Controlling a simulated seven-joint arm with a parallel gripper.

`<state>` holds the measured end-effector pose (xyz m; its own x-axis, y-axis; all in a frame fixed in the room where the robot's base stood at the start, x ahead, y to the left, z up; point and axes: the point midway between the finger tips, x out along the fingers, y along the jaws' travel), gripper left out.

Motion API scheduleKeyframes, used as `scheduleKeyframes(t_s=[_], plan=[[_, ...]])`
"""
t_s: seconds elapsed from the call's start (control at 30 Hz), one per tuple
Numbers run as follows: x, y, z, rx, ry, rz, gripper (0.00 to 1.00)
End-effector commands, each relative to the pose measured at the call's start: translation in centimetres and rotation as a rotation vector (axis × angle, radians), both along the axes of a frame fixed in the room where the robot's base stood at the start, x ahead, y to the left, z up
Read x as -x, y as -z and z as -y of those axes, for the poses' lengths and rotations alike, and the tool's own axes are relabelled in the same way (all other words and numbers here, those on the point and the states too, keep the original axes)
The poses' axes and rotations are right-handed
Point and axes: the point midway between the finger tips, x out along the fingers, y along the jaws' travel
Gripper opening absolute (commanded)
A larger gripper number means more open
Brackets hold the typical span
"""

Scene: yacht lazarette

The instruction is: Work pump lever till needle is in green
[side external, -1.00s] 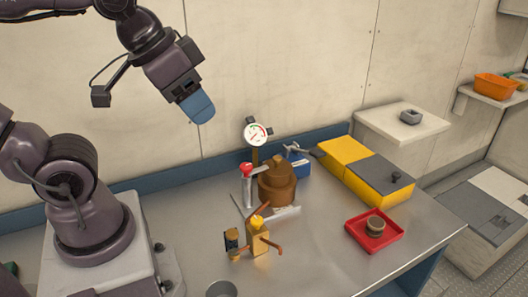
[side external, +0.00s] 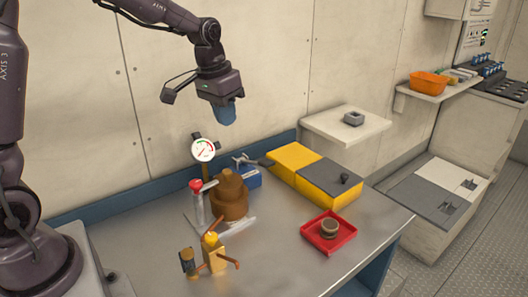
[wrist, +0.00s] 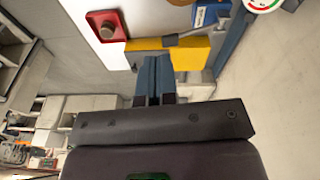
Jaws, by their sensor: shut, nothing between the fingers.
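The brown pump (side external: 229,196) stands on the metal bench. A lever with a red knob (side external: 196,185) is beside it on the left. The round white gauge (side external: 203,149) stands on a post behind the pump; its dial has coloured bands, but the needle's exact place is too small to read. Part of the gauge shows at the wrist view's top edge (wrist: 264,3). My gripper (side external: 227,117) has blue fingers, shut and empty, high above the bench and apart from the pump, right of the gauge in the picture. Its shut fingers also show in the wrist view (wrist: 153,80).
A brass fitting with a yellow top (side external: 213,252) stands in front of the pump. A blue object (side external: 247,176) is behind it. A yellow and grey box (side external: 296,159) and a red tray (side external: 318,240) holding a round part (side external: 329,228) lie right. Bench between pump and tray is clear.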

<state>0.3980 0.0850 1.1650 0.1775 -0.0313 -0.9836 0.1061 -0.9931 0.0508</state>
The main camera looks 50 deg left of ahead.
Motion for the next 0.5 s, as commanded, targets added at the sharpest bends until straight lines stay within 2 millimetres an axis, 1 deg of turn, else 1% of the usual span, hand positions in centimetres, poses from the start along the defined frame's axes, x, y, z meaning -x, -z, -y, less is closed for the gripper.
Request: scheduleKeyframes(t_s=[0.03,0.1,0.17,0.23,0.3,0.4,0.5], plan=[[-1.5,0.9,-0.8,0.013,0.002,-0.001,0.0],[-3.4,1.7,-1.5,0.025,0.015,0.01,0.0],[-4.9,2.0,-2.1,0.032,0.028,0.027,0.0],[-6.4,1.9,-2.4,0.033,0.05,0.053,0.0],[-7.5,1.1,-2.5,0.026,0.074,0.086,0.0],[-8.3,0.0,-2.6,0.012,0.103,0.122,0.0],[-8.2,0.1,-2.6,0.009,0.12,0.119,0.0]])
